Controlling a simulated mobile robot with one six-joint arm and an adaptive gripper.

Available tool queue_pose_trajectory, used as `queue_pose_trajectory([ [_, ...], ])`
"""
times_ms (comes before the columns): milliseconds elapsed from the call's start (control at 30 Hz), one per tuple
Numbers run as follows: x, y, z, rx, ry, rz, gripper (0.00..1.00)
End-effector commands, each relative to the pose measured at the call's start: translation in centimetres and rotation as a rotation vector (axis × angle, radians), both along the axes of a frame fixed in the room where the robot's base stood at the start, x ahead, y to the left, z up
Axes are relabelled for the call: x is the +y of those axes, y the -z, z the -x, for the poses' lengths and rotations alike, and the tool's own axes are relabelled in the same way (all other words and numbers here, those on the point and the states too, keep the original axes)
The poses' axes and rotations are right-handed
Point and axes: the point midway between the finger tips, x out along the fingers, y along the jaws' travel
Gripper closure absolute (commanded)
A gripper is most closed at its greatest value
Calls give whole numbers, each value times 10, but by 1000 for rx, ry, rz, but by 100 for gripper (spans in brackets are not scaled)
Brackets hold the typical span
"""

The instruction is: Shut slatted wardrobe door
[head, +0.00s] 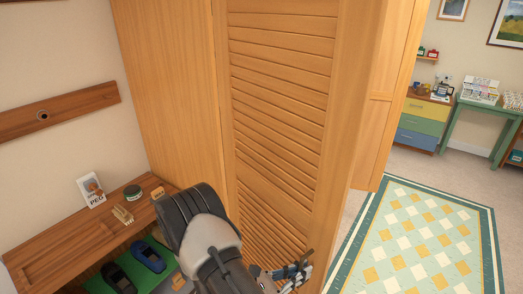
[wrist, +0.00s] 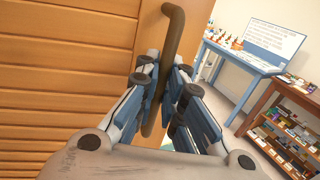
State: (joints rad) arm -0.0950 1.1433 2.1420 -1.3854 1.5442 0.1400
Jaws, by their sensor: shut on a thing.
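The slatted wardrobe door (head: 282,100) is light wood and fills the middle of the head view. It stands swung open, with its free edge towards the room on the right. In the wrist view the slats (wrist: 60,80) fill the left side. A brown bar handle (wrist: 172,45) runs upright along the door's edge. My gripper (wrist: 160,100) is closed around the lower part of this handle, with blue-grey fingers on both sides of it. In the head view my gripper (head: 293,273) is low at the door's right edge, and the handle cannot be made out there.
A wooden bench (head: 85,240) with small items stands left of the door. A patterned rug (head: 425,240) lies on the open floor at right. A drawer unit (head: 425,122) and a green table (head: 480,113) stand at the back right.

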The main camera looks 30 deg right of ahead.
Motion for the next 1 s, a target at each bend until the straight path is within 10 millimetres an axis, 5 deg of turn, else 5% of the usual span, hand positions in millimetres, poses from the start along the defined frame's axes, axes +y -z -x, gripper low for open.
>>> queue_pose_trajectory([
  [1000,-28,0,-1,0,-65,0,100],
])
